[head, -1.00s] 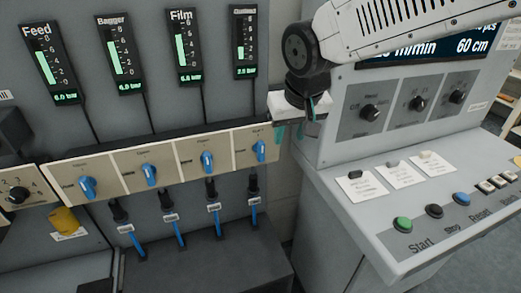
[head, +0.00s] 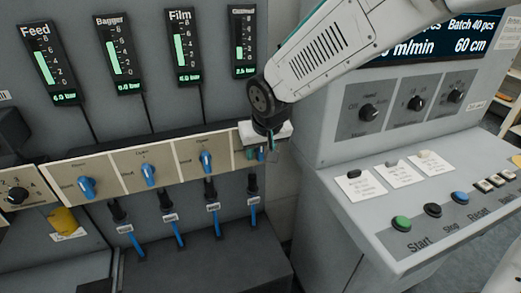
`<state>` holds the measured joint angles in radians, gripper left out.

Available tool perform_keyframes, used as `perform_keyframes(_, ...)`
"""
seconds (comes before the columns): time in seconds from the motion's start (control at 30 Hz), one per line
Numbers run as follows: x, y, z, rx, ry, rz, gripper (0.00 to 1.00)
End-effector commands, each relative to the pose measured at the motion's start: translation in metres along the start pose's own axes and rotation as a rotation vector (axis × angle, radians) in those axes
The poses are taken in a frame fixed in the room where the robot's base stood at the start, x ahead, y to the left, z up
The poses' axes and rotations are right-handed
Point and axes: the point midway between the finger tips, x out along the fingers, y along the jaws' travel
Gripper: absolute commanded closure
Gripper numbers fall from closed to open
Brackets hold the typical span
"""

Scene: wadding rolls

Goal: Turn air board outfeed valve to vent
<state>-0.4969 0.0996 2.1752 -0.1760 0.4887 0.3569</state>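The air board's strip carries blue valve knobs under the Feed, Bagger, Film and a fourth gauge (head: 244,48), whose blurred label I cannot read clearly. My gripper (head: 261,154) is at the rightmost valve, under that fourth gauge. Its teal fingertips are close together at the knob and appear shut on it. The gripper body hides most of this valve's plate and markings, so the knob's exact angle is unclear. The fourth gauge's digital reading looks like about 2.5 bar. The Film valve knob (head: 206,161), Bagger valve knob (head: 148,173) and Feed valve knob (head: 87,187) are uncovered.
A control console (head: 400,190) stands close on the right, with dials, cards and Start, Stop and Reset buttons. Blue hoses (head: 177,231) hang below the valves above a dark ledge (head: 205,265). A yellow knob (head: 64,220) is at the lower left.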

Motion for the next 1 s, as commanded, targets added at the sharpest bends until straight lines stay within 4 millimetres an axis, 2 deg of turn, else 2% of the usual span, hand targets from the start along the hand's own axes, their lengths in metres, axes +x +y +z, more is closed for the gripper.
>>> perform_keyframes(0.1, -0.0002, 0.0000, 0.0000, 0.000, 0.000, 0.000, 0.62)
perform_keyframes(0.13, -0.0002, 0.0000, 0.0001, 0.000, 0.000, 0.000, 0.67)
perform_keyframes(0.23, -0.0003, 0.0000, 0.0001, 0.000, 0.000, 0.000, 0.95)
perform_keyframes(0.27, -0.0004, 0.0000, 0.0001, 0.000, 0.000, 0.000, 1.00)
perform_keyframes(0.67, -0.0006, -0.0014, 0.0001, -0.021, 0.000, 0.040, 1.00)
perform_keyframes(1.0, 0.0000, -0.0040, 0.0003, -0.109, 0.000, 0.248, 1.00)
